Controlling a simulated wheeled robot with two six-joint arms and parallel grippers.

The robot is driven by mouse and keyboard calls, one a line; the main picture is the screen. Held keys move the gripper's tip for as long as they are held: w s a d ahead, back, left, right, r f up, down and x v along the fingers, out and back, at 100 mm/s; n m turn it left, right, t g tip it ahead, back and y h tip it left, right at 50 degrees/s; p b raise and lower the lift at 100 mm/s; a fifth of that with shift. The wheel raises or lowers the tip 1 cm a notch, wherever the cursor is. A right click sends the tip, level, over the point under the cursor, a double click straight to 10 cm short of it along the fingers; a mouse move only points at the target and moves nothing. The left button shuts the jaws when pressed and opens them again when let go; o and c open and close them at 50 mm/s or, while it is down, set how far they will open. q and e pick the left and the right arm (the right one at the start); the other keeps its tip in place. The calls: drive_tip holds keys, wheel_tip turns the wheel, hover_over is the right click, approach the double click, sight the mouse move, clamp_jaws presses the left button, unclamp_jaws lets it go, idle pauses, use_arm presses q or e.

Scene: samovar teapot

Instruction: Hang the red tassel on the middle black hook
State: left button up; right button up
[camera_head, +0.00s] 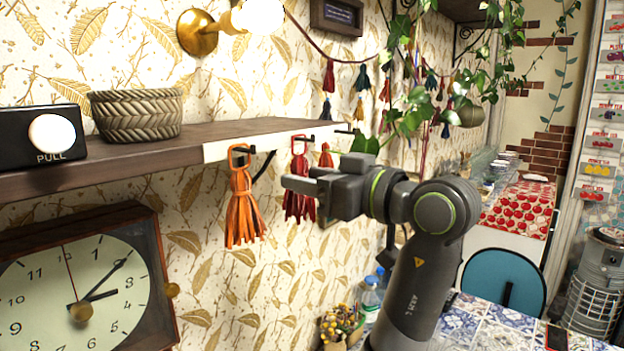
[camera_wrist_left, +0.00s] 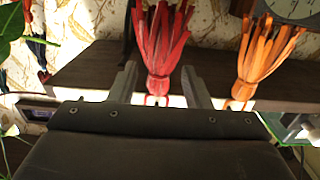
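The red tassel (camera_head: 298,201) hangs upright below the wooden shelf, its loop at the middle black hook (camera_head: 309,138). The loop appears to be around the hook. An orange tassel (camera_head: 242,212) hangs from the nearer hook (camera_head: 240,151). Another orange tassel (camera_head: 326,158) is partly hidden farther along. My left gripper (camera_head: 298,179) is beside the red tassel and covers part of it. In the left wrist view, the gripper's fingers (camera_wrist_left: 160,88) stand apart on either side of the red tassel (camera_wrist_left: 160,48), with gaps on both sides. My right gripper is not in view.
The shelf (camera_head: 230,135) holds a woven basket (camera_head: 137,115) and a black box (camera_head: 40,140). A clock (camera_head: 90,285) stands below at left. Leafy vines (camera_head: 410,110) hang behind my arm. Bottles (camera_head: 371,293) and flowers (camera_head: 340,325) stand low near my arm.

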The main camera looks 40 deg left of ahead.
use_arm(q)
drive_tip(key=shift+o, duration=1.2)
